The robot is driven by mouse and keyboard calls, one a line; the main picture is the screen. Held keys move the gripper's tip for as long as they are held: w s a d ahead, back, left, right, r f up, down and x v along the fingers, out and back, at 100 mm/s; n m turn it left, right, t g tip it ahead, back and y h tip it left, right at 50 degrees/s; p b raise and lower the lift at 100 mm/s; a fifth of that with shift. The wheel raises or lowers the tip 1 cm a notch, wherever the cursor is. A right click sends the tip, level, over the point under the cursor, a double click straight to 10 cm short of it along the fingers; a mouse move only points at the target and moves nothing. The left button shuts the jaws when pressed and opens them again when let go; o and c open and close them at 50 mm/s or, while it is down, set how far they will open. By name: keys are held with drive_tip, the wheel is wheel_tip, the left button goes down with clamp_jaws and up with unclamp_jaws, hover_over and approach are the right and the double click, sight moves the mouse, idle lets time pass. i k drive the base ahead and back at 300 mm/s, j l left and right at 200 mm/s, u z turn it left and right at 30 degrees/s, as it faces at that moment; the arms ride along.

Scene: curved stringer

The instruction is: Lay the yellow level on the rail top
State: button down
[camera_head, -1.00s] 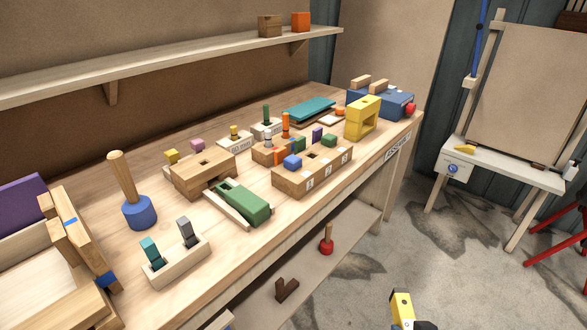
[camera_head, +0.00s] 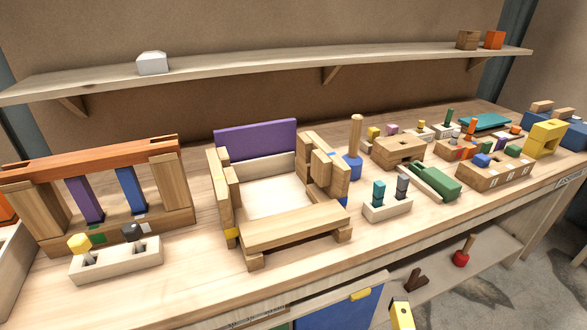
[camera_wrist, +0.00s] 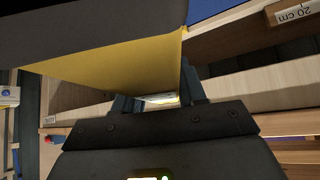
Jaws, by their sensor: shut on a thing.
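My gripper (camera_wrist: 158,100) is shut on the yellow level (camera_wrist: 125,66), which fills much of the upper wrist view with a yellow face and a dark face. In the head view only an end of the yellow level (camera_head: 402,315) shows, at the bottom edge, in front of the bench and below its top. A reddish-brown rail (camera_head: 95,151) spans two wooden blocks at the bench's left end, with a purple post and a blue post under it. Nothing lies on the visible rail top. The level is well to the right of the rail and apart from it.
A wooden frame with a purple back panel (camera_head: 255,138) stands right of the rail. A holder with yellow and dark pegs (camera_head: 117,260) sits in front of the rail. Several blocks crowd the bench's right part. A shelf (camera_head: 270,74) runs above the bench.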

sight(92, 152)
drive_tip(key=k+j+u, duration=0.25)
drive_tip(key=j, duration=0.15)
drive_tip(key=j+u, duration=0.25)
drive_tip(key=j, duration=0.2)
drive_tip(key=j+u, duration=0.3)
drive_tip(key=j, duration=0.15)
